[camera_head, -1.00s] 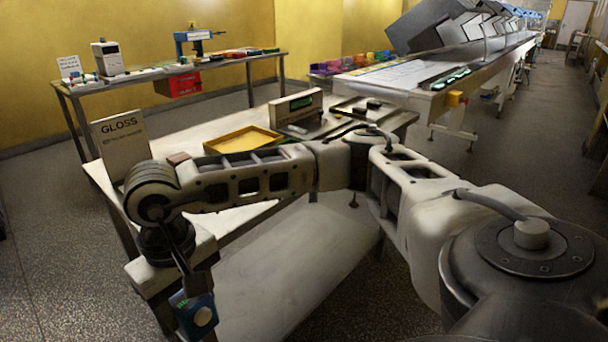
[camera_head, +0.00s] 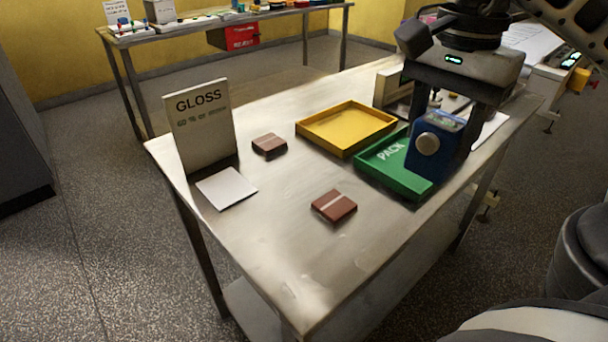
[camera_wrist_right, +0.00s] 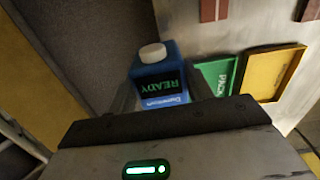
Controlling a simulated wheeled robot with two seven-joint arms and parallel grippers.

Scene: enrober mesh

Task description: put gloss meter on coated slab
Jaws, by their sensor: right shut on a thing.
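The gloss meter, a blue box with a round pale knob (camera_head: 424,160), is held between the fingers of my right gripper (camera_head: 446,140). In the wrist view the meter (camera_wrist_right: 158,85) shows a READY display between the fingers. In the head view it appears in front of the right part of the green PACK tray; its height above the table is hard to tell. Two brown slabs lie apart on the metal table: one (camera_head: 268,145) near the GLOSS sign, one (camera_head: 334,205) nearer the front with a pale stripe. I cannot tell which is coated. My left gripper is out of view.
A GLOSS sign (camera_head: 203,125) stands at the table's left, with a white square card (camera_head: 226,188) before it. A yellow tray (camera_head: 345,128) and the green PACK tray (camera_head: 368,172) sit right of the slabs. The table's front middle is clear. A red bin (camera_head: 240,38) hangs behind.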

